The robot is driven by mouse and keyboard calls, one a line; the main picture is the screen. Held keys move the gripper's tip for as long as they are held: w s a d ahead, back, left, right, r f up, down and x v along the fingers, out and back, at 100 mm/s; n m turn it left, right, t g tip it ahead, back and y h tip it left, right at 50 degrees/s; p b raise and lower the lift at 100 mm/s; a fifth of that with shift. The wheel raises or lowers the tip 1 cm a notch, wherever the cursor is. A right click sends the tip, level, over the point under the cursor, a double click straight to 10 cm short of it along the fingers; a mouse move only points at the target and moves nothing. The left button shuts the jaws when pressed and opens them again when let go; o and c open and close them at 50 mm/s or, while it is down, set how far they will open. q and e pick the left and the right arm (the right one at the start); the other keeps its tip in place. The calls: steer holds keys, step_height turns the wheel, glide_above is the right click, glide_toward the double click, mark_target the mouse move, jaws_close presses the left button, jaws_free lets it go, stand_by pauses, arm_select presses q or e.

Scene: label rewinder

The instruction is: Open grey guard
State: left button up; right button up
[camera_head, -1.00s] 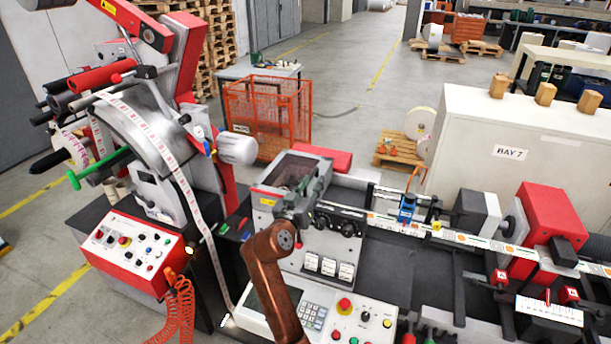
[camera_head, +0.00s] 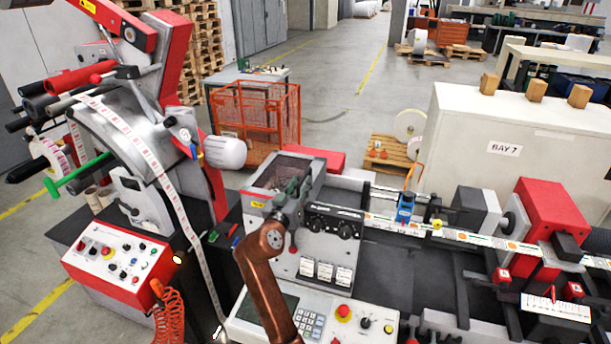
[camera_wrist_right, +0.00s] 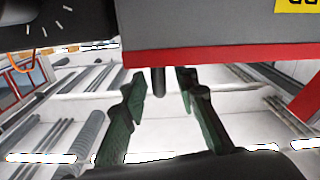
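The grey guard (camera_head: 262,190) is a grey frame with a dark see-through window and a yellow label, on top of the grey machine housing. It looks closed. My right gripper (camera_head: 293,193), with dark green fingers, is at the guard's front right part and hides some of it. In the right wrist view, my right gripper (camera_wrist_right: 162,88) is open. A short dark peg (camera_wrist_right: 158,82) sticks out below a red-edged grey panel (camera_wrist_right: 210,28), between the fingers and apart from both. I cannot tell if this panel is the guard. My left gripper is out of view.
A control panel with keypad (camera_head: 312,322) lies below my right arm. The red and grey rewinder arm (camera_head: 165,60) stands at the left. Black knobs (camera_head: 345,230) and a label web (camera_head: 470,237) run to the right. An orange mesh cage (camera_head: 255,115) is behind.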

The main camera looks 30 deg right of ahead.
mark_target(309, 169)
steer(key=shift+p+x, duration=0.55)
steer(key=shift+x, duration=2)
steer(key=shift+c, duration=0.5)
jaws_close()
